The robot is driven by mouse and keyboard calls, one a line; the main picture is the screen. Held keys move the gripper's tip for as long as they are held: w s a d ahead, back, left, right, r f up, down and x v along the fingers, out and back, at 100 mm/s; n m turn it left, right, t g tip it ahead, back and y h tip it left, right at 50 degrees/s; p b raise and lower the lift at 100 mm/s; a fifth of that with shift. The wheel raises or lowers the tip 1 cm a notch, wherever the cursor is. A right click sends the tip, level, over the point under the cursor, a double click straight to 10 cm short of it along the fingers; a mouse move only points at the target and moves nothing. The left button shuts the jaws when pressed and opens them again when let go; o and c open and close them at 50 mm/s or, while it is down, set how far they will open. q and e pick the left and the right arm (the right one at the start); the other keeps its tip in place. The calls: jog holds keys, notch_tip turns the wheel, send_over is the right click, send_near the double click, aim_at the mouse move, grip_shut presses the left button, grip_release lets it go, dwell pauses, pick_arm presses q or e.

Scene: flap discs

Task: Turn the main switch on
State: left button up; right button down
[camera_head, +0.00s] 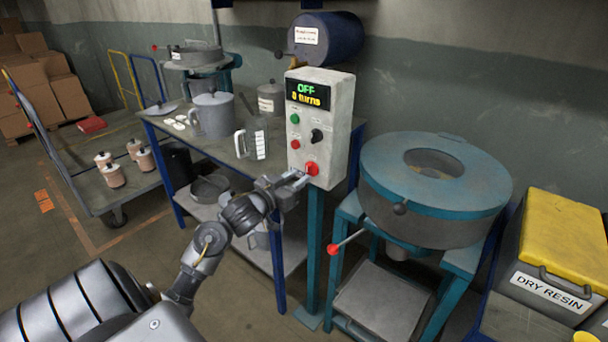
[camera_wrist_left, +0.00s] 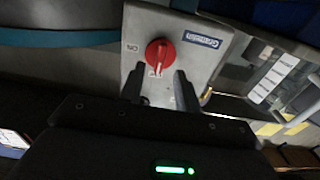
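The control box (camera_head: 322,125) is pale and stands on a blue-green post. Its display (camera_head: 308,93) reads "OFF" and "0 turns". The main switch is a red rotary knob (camera_head: 311,168) low on the box's front; it also shows in the left wrist view (camera_wrist_left: 159,53), with a light pointer line. My left gripper (camera_head: 301,182) is at the lower front of the box, just below and left of the knob. In the left wrist view its two dark fingers (camera_wrist_left: 160,82) are spread apart with nothing between them, pointing toward the knob. My right gripper is in neither view.
A blue-framed table (camera_head: 160,119) with pots and a jug (camera_head: 252,140) stands left of the box. A round blue-grey machine (camera_head: 435,180) with a red-tipped lever (camera_head: 333,248) stands right. A yellow-lidded "DRY RESIN" bin (camera_head: 560,240) is far right. A cart (camera_head: 90,185) is at left.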

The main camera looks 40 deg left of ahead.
aim_at(307, 171)
pick_arm(q)
jog(key=shift+w, duration=1.7)
grip_shut()
